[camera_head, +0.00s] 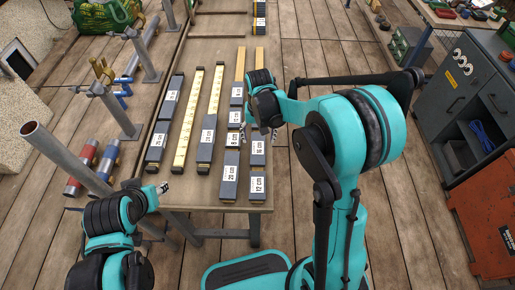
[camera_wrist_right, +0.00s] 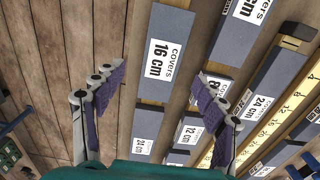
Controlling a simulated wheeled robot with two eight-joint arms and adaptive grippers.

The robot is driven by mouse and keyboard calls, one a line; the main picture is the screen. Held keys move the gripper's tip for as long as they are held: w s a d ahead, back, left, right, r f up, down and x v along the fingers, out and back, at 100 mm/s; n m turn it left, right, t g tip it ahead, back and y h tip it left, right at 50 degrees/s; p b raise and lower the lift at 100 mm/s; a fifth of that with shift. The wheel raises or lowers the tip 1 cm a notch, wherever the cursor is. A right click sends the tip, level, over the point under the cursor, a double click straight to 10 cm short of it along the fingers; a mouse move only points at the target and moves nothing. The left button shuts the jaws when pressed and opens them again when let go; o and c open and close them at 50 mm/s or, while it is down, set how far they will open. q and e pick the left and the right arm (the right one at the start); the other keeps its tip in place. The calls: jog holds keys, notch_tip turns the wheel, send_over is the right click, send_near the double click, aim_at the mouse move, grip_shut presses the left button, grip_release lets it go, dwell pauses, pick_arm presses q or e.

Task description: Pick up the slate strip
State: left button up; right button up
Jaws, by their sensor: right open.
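One labelled 16 cm (camera_head: 259,159) lies in the right column, partly hidden by my right gripper (camera_head: 258,134). In the right wrist view that 16 cm strip (camera_wrist_right: 181,27) runs between the spread fingers of my right gripper (camera_wrist_right: 160,74). The fingers are open and empty, and seem to be above the strips. Strips labelled 12 cm (camera_head: 258,193) and 20 cm (camera_head: 229,189) lie nearer the bench's front edge. My left gripper (camera_head: 166,187) is at the bench's left front corner, too small to read.
A grey tool cabinet (camera_head: 466,80) stands at the right. The plank floor (camera_head: 420,190) between is clear.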

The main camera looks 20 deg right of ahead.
aim_at(258, 147)
notch_tip(258, 147, down, 5)
jog(key=shift+a+f+b, duration=0.1)
jog(key=shift+a+b, duration=0.05)
jog(key=shift+b, duration=1.05)
jog(key=shift+s, duration=0.1)
jog(key=shift+c, duration=0.4)
jog(key=c, duration=1.3)
jog(key=shift+r, duration=0.3)
jog(key=shift+c, duration=0.2)
